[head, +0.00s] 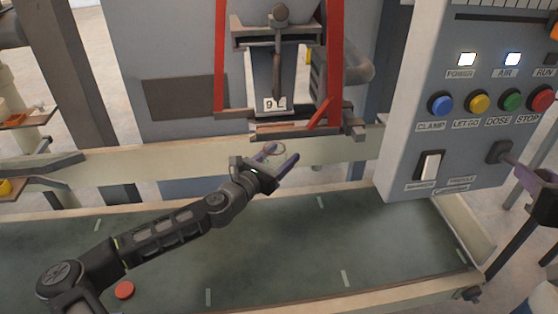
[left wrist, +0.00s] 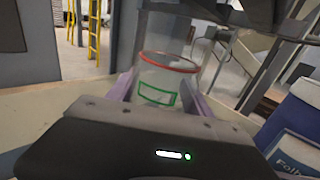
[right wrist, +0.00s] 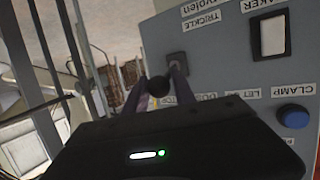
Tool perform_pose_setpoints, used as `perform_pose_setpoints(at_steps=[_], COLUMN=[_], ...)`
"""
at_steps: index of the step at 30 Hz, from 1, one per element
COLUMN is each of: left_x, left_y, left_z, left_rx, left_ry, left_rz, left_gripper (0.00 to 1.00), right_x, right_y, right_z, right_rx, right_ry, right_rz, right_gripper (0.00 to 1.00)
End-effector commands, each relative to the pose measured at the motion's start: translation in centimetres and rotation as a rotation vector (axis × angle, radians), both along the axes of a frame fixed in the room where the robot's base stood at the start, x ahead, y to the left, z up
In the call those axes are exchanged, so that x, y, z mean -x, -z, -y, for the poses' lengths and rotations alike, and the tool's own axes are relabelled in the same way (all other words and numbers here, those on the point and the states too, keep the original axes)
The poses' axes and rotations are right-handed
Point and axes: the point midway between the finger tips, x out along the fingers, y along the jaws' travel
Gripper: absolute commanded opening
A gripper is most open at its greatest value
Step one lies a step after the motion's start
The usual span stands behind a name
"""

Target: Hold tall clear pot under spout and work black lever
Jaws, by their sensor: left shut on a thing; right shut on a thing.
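The tall clear pot (left wrist: 165,82) has a red rim and a green rectangle on its side. My left gripper (head: 280,158) is shut on it. In the head view the pot (head: 274,149) is very faint, just below the spout assembly (head: 280,128) in the picture; I cannot tell whether it is directly under the outlet. The black lever (head: 499,151) is on the lower right of the grey control panel. My right gripper (head: 518,169) is at it, and in the right wrist view its fingers are shut on the lever's black ball knob (right wrist: 158,86).
The panel (head: 405,120) carries blue, yellow, green and red buttons and a white rocker switch (head: 430,166). POWER and AIR lamps are lit. A green conveyor belt (head: 270,250) with pale rails lies below, largely clear, with a red disc (head: 124,290) on it.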

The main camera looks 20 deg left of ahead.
Motion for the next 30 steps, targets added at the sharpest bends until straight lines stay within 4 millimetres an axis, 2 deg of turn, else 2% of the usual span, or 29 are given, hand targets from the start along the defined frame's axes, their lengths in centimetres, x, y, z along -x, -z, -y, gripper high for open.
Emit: perform_pose_setpoints(at_steps=[10,19,21,30], left_x=[0.0,0.0,0.0,0.0], left_y=[0.0,0.0,0.0,0.0], left_z=[0.0,0.0,0.0,0.0], left_rx=[0.0,0.0,0.0,0.0], left_ry=[0.0,0.0,0.0,0.0], left_rz=[0.0,0.0,0.0,0.0], left_gripper=[0.18,0.18,0.18,0.18], right_x=[0.0,0.2,0.3,0.3], right_y=[0.3,3.3,3.7,3.8], right_z=[0.3,0.3,0.4,0.4], right_rx=[-0.001,-0.002,-0.002,-0.001], right_ry=[0.007,0.004,0.005,0.005], right_rz=[0.003,-0.004,-0.005,-0.003], right_gripper=[0.09,0.1,0.06,0.06])
